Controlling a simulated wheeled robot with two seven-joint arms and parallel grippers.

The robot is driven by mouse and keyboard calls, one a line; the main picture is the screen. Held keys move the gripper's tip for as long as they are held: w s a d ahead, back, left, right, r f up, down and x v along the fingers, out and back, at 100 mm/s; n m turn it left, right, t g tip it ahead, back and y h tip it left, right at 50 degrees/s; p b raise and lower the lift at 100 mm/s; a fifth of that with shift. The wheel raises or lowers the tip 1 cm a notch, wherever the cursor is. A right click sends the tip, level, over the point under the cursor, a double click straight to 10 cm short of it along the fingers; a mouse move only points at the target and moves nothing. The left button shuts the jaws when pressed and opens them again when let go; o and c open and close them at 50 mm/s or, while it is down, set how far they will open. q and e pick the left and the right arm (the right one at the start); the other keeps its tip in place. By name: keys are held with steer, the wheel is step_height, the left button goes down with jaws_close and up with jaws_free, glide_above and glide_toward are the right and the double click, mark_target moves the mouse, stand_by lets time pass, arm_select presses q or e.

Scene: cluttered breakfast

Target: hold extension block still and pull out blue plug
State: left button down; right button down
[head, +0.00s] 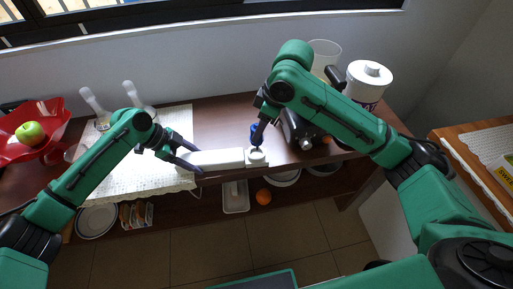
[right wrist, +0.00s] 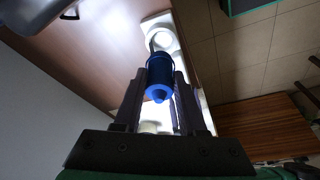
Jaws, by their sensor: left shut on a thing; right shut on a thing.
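The white extension block (head: 218,158) lies along the front edge of the brown table, with a round socket (head: 257,157) at its right end. My left gripper (head: 194,160) is shut on the block's left end. The blue plug (head: 254,130) is above the round socket, and my right gripper (head: 260,137) is shut on it. In the right wrist view the blue plug (right wrist: 160,76) sits between my fingers, with the white socket (right wrist: 162,38) beyond it. I cannot tell whether its pins are still in the socket.
A dark appliance (head: 298,128), a white canister (head: 368,82) and a clear container (head: 323,55) stand right of and behind the plug. A red bowl (head: 52,145) with a green apple (head: 30,133) is at far left. Below are a shelf with dishes and an orange (head: 264,196).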

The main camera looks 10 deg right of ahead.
arm_select(q)
jaws_free()
steer(key=shift+v, duration=3.75)
steer(key=v, duration=1.2)
